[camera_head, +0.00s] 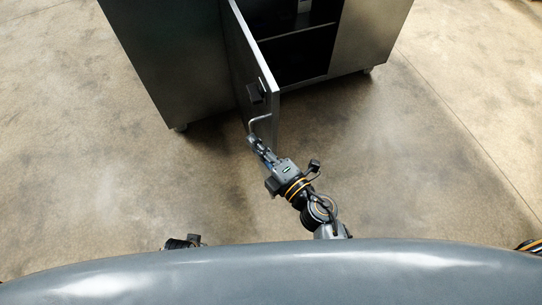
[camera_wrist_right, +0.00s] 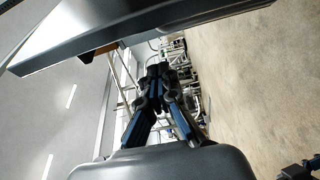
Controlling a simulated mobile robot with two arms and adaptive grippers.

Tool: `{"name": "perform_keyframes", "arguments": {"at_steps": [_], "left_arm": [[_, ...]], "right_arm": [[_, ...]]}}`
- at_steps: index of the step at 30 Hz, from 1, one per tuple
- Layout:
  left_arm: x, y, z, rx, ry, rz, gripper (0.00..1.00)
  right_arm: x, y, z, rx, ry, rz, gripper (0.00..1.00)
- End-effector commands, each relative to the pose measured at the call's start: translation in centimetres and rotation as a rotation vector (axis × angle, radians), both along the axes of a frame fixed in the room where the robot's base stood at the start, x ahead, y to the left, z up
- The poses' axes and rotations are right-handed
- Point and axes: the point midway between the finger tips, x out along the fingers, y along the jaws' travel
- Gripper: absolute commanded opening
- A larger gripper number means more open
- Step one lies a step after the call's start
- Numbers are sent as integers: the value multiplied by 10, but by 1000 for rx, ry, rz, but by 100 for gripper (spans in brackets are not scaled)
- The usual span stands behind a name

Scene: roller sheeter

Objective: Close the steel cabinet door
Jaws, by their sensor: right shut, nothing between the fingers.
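The steel cabinet (camera_head: 165,60) stands at the top of the head view. Its door (camera_head: 247,60) is swung open toward me, and the dark inside with a shelf (camera_head: 298,32) shows to the right of it. A black latch (camera_head: 256,92) and a bent metal handle (camera_head: 260,119) sit near the door's free edge. My right gripper (camera_head: 252,142) is shut and empty, just below the handle; I cannot tell whether they touch. In the right wrist view its fingers (camera_wrist_right: 160,72) are together, with a grey metal panel (camera_wrist_right: 130,35) above them. My left gripper is not clearly seen.
The concrete floor (camera_head: 420,170) is clear on both sides of the cabinet. In the right wrist view, several blurred racks or machines stand in the distance behind the fingers.

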Motion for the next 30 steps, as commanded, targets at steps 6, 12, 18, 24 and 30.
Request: {"name": "perform_keyframes", "arguments": {"at_steps": [6, 12, 18, 24, 30], "left_arm": [[2, 0, 2, -1, -3, 0, 88], [2, 0, 4, -1, -3, 0, 88], [2, 0, 4, 0, -3, 1, 88], [2, 0, 3, 1, -1, 1, 88], [1, 1, 4, 3, 7, 1, 88]], "right_arm": [[8, -30, -1, -3, 1, 0, 0], [10, -39, 0, -2, 2, 2, 0], [10, -39, 0, -2, 2, 1, 0], [10, -41, 0, -3, 1, 7, 0], [13, -57, -1, -7, 0, 44, 0]]}}
